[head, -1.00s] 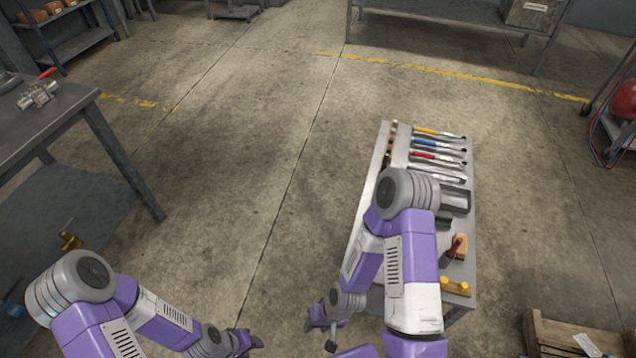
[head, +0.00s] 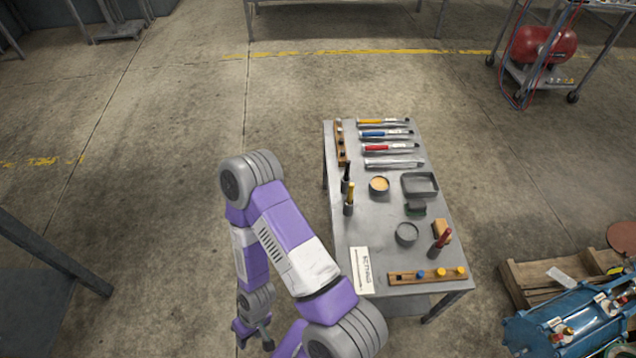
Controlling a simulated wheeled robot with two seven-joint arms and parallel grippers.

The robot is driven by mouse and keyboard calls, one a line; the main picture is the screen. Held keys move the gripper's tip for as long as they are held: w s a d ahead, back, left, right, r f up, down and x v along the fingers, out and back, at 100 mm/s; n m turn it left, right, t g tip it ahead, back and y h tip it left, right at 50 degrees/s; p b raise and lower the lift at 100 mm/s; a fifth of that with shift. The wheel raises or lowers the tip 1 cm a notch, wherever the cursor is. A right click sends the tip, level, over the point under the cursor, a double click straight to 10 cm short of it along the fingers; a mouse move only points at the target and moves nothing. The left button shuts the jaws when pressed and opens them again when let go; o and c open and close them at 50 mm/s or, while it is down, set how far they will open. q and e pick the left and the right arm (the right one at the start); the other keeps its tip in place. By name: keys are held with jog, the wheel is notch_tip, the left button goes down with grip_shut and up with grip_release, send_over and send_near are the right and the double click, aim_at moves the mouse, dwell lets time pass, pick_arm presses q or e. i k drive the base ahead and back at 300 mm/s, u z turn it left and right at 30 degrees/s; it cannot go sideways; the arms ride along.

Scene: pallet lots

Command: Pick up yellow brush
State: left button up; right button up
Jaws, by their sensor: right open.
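A slim yellow-handled tool (head: 351,192), which looks like the yellow brush, stands upright in a small dark holder (head: 348,210) at the left side of the grey table (head: 385,222). A black-handled one (head: 346,172) stands just behind it. Another yellow-ended item (head: 372,122) lies at the far end in a row with blue, red and pale ones. My right gripper (head: 253,337) is low at the bottom, left of the table, open and empty, well apart from the tools. My left gripper is out of view.
The table also holds round tins (head: 407,234), a grey tray (head: 420,184), a red-handled tool (head: 441,240), a wooden rack (head: 427,275) and a white label card (head: 361,270). A crate (head: 522,285) stands right of the table.

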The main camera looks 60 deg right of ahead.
aim_at(351, 189)
jog(key=i, duration=1.35)
jog(key=z, duration=2.15)
